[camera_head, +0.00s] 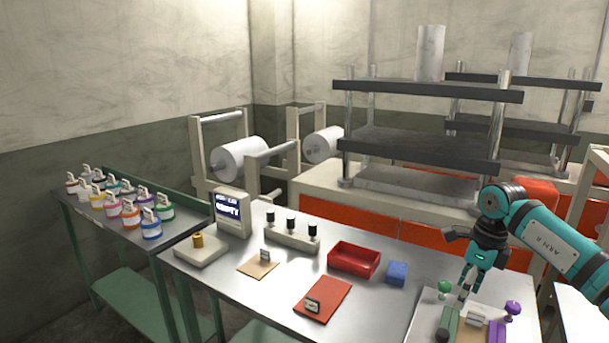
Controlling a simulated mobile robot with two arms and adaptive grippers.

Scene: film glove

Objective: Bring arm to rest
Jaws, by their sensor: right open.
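My right arm (550,235) is teal and comes in from the right edge. My right gripper (466,293) is open and points down over the light board (425,320) at the front right of the metal table. Its fingertips are just above or beside the small things on that board. I cannot tell whether they touch any of them. On the board are a green-knobbed piece (444,288), a purple-knobbed piece (513,308) and a small grey piece (476,317). My left gripper is not in view.
On the metal table (230,278) are a red tray (354,272), a blue block (397,273), a red mat (335,300) and a small display (232,213). A green side table at left holds several coloured pots (151,228). Presses (420,150) stand behind.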

